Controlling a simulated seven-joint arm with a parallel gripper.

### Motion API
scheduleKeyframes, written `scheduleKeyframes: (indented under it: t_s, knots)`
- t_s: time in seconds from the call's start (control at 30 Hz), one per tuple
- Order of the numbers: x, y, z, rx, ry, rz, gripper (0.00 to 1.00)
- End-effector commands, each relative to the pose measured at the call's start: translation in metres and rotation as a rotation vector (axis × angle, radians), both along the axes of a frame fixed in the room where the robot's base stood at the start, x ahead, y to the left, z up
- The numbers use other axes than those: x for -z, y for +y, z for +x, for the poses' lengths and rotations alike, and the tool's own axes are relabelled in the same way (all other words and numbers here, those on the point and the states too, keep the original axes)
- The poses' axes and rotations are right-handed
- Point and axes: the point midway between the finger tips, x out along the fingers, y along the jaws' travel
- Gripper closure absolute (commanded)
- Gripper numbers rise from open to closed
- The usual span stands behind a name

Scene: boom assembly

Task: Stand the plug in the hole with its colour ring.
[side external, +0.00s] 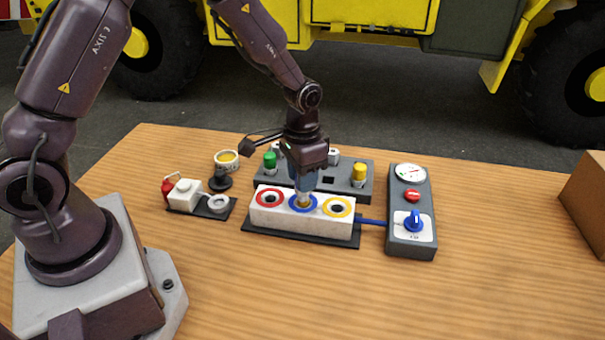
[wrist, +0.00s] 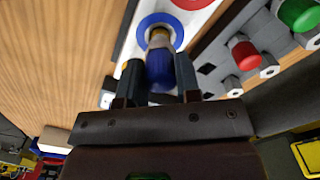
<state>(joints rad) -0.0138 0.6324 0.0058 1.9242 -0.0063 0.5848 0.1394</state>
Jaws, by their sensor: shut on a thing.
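My gripper (side external: 303,186) points down over the middle of a white block (side external: 270,217) and is shut on a blue plug. In the wrist view, the plug (wrist: 160,72) sits between the fingertips (wrist: 158,84), with its metal end towards the block. The block has three ringed holes in a row: red ring (side external: 260,199), blue ring (side external: 292,207) and yellow ring (side external: 328,208). The plug's metal end is at the blue-ringed hole, and this ring (wrist: 144,27) surrounds it in the wrist view. How deep the end reaches is hidden.
Behind the block, a grey rack (side external: 326,190) holds a green plug (side external: 270,160) and a yellow plug (side external: 359,172); a red plug (wrist: 244,55) shows in the wrist view. A grey control box (side external: 409,246) with a blue knob stands right. Small parts (side external: 185,195) lie left. The front table is clear.

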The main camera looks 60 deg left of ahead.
Motion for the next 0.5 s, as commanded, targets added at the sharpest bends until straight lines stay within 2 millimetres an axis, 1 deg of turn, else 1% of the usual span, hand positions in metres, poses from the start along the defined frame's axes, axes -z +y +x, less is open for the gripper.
scheduleKeyframes:
  t_s: [0.5]
  knots:
    - [0.014, 0.000, 0.000, 0.000, 0.000, 0.000, 0.92]
